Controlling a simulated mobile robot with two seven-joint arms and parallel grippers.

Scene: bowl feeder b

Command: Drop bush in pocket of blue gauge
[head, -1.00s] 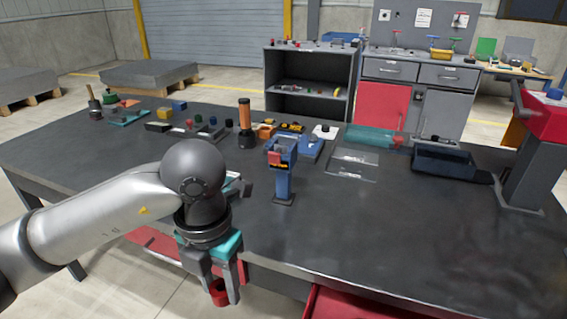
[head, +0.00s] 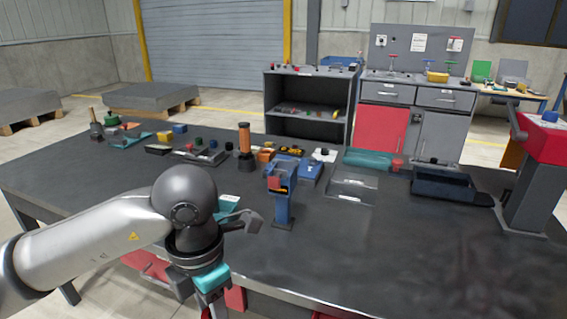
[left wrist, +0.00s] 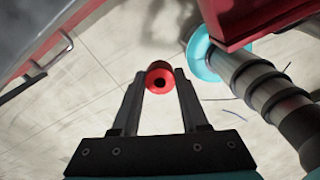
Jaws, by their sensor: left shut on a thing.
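My left gripper (head: 212,308) hangs below the tabletop level at the front edge of the workbench. It is shut on a red bush (left wrist: 160,82). The left wrist view shows the bush as a short red ring with a dark hole, held between the fingertips above the floor. In the head view the fingers run off the bottom edge and the bush is barely visible.
The dark workbench (head: 400,265) is clear at front right. A clear tray (head: 351,190), a dark blue bin (head: 445,185) and a red machine (head: 545,135) stand to the right. Several small parts and an orange-topped cylinder (head: 245,140) stand along the back.

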